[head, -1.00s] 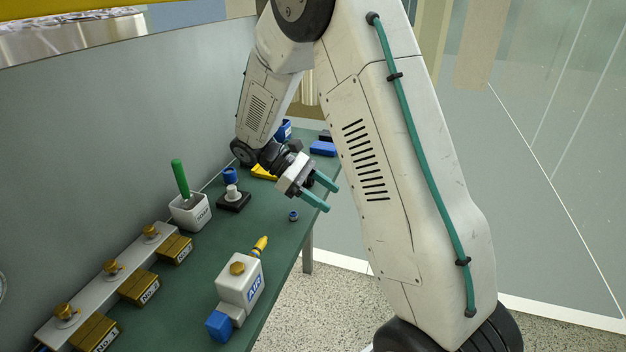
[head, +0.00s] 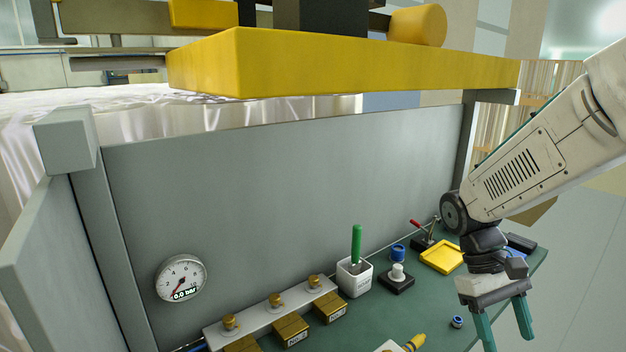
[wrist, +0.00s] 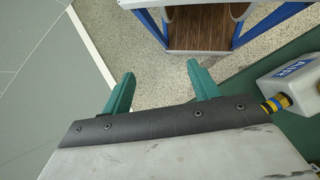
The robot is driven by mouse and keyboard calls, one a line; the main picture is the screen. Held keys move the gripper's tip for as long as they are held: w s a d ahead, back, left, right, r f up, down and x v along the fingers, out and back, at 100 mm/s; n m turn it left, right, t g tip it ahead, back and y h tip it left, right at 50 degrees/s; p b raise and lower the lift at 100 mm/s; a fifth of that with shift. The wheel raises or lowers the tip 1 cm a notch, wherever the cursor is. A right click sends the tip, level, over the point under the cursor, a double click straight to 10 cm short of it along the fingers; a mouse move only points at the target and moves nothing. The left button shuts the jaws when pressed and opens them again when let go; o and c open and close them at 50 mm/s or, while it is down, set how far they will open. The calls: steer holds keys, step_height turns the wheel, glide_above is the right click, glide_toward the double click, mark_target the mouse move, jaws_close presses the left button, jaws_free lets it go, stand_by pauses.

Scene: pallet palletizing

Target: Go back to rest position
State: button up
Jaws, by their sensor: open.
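My gripper (head: 505,330) hangs at the right of the head view, its two teal fingers spread apart and pointing down. Nothing is between them. In the wrist view the open fingers (wrist: 160,88) also show, with speckled floor beyond them. The gripper is near the right edge of the green workbench (head: 385,318), beside a small dark blue ring (head: 457,322) that lies on the bench. My arm reaches in from the upper right.
The bench holds a white cup with a green-handled tool (head: 355,280), a black block with a white knob (head: 397,280), a yellow tray (head: 441,257) and brown boxes (head: 291,331). A grey panel (head: 290,190) with a gauge stands behind. The wrist view shows a blue-framed stand (wrist: 200,28).

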steer(key=s+a+r+m+t+y, duration=0.2)
steer(key=s+a+r+t, duration=0.3)
steer(key=s, duration=0.7)
steer(key=shift+r+t+y, duration=0.4)
steer(key=shift+r+t, duration=0.9)
steer(key=shift+r, duration=0.85)
